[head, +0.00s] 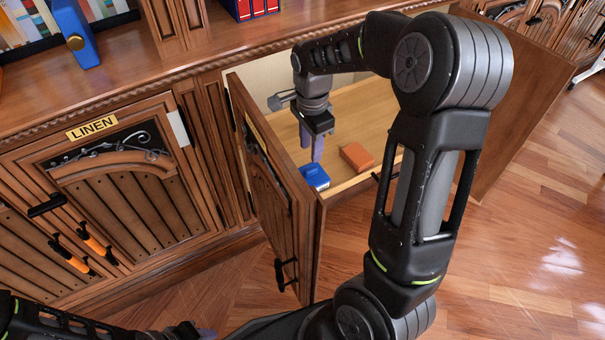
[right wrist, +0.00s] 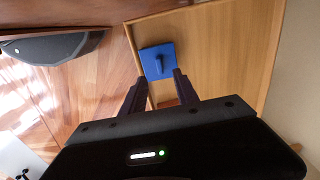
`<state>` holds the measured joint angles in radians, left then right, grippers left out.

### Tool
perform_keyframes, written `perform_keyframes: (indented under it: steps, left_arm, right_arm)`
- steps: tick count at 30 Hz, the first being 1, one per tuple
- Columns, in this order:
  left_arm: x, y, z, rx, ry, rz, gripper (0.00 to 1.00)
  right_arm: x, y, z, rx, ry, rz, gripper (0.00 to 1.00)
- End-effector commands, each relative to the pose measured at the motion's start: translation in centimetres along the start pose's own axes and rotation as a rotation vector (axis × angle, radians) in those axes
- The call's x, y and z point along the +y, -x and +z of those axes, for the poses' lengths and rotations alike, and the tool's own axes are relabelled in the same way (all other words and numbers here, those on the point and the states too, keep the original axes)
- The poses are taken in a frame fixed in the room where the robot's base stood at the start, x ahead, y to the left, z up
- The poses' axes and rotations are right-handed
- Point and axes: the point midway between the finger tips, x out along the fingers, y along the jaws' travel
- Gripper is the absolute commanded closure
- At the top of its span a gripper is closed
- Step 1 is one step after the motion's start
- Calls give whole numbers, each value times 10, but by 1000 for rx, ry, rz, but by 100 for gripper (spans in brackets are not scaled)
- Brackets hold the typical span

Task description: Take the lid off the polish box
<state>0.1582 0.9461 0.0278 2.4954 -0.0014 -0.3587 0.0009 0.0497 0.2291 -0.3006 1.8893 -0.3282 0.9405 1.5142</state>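A small blue box (head: 314,177) with a raised grip on its lid sits in the near left corner of the open drawer; it looks like the polish box. In the right wrist view the blue lid (right wrist: 157,61) shows from above with its darker grip across the middle. My right gripper (head: 317,153) points down above the box, apart from it.
An orange-brown block (head: 357,157) lies in the drawer right of the blue box. The wooden drawer (head: 365,108) is otherwise mostly clear. An open cabinet door (head: 275,190) stands left of it. A LINEN cabinet (head: 120,165) is further left. My right arm covers part of the drawer.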

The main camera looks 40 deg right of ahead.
Motion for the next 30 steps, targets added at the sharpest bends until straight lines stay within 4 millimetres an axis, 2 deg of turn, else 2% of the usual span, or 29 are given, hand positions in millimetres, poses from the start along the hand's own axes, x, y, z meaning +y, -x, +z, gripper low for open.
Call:
perform_keyframes:
  steps: [9,17,26,30]
  left_arm:
    - [0,0,0,0,0,0,64]
    - [-3,-7,0,0,1,0,64]
    - [-3,-7,0,0,1,0,64]
    - [-4,-11,0,0,1,0,64]
  right_arm:
    - [0,-1,1,-1,-13,0,64]
    - [1,-26,1,-1,-12,2,64]
    - [0,-27,1,-1,-12,-1,64]
    - [1,-36,0,-1,-12,0,64]
